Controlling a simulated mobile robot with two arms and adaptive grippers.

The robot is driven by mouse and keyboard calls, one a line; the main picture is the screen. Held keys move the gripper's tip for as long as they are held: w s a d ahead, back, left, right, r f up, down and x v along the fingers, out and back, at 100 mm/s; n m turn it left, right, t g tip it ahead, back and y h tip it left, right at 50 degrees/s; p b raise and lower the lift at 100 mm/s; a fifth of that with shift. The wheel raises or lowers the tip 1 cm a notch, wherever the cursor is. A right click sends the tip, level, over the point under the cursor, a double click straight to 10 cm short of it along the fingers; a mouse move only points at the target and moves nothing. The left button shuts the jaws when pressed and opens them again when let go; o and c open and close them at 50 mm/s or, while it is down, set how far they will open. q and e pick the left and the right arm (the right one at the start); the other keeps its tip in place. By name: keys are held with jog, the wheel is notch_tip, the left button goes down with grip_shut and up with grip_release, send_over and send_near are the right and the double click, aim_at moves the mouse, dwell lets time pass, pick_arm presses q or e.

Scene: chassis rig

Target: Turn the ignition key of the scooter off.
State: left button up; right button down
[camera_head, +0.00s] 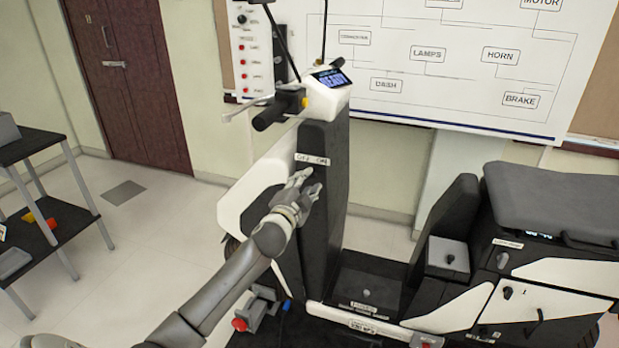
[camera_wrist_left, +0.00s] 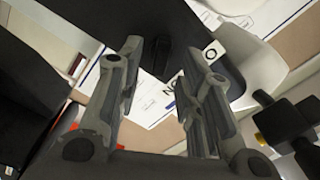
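The scooter (camera_head: 325,215) stands side-on, with a dark front panel bearing a white OFF/ON label (camera_head: 312,159). My left gripper (camera_head: 307,183) is in front of this panel, just below the label. The ignition key is not clear in the head view, where the fingers cover that spot. In the left wrist view a dark upright piece that looks like the key (camera_wrist_left: 162,55) shows beyond and between the two spread fingers (camera_wrist_left: 163,85). The fingers look apart from it. My right gripper is out of view.
The handlebar grip (camera_head: 272,114) and display (camera_head: 332,78) are above my gripper. The scooter seat (camera_head: 555,195) is at right. A wiring board (camera_head: 455,60) hangs behind. A dark shelf (camera_head: 40,150) stands at left, with open floor between it and the scooter.

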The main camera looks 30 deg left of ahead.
pick_arm(q)
jog(key=shift+x, duration=1.4)
jog(key=shift+c, duration=0.3)
grip_shut()
